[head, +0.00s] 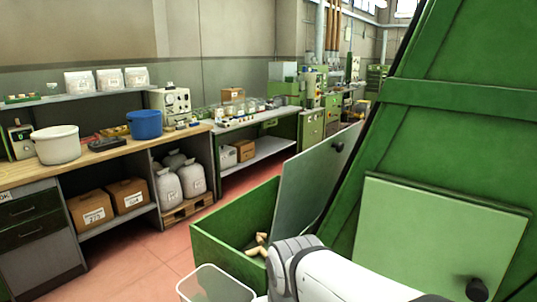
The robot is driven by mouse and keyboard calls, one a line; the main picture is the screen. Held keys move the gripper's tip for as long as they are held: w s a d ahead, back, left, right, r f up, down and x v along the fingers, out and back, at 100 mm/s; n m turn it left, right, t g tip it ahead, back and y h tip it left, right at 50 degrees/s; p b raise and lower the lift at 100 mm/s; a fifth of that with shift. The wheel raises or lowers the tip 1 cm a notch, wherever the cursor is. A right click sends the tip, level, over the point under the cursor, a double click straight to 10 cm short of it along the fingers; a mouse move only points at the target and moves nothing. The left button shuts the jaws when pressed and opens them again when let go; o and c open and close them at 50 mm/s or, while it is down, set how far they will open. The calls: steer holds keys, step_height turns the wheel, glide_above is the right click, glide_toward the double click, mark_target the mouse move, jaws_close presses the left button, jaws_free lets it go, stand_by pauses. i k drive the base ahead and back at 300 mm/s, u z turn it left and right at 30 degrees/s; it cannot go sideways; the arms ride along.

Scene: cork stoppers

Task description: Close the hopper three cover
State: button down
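A flat grey-green cover (310,185) with a black knob (337,147) near its top right corner stands raised and tilted over an open green box (215,239). Several pale cork stoppers (257,246) lie inside this box. A second, lighter green cover (435,235) lies against the large green machine at right, with a black knob (478,288) low on it. No number shows on either cover, so I cannot tell which is hopper three's. My white arm crosses the bottom centre in front of the box and hides part of it. My gripper is not visible.
A translucent bin (212,285) stands at the bottom, left of my arm. A wooden-topped bench (105,150) with a white bucket (57,145) and a blue bucket (145,124) stands at left. Red floor (140,262) is open between bench and box.

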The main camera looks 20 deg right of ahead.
mark_target(308, 179)
steer(key=z, duration=0.05)
steer(key=k, duration=1.5)
steer(key=u, duration=1.4)
steer(key=i, duration=0.95)
steer(key=z, duration=2)
steer(key=i, duration=1.05)
steer(key=z, duration=0.05)
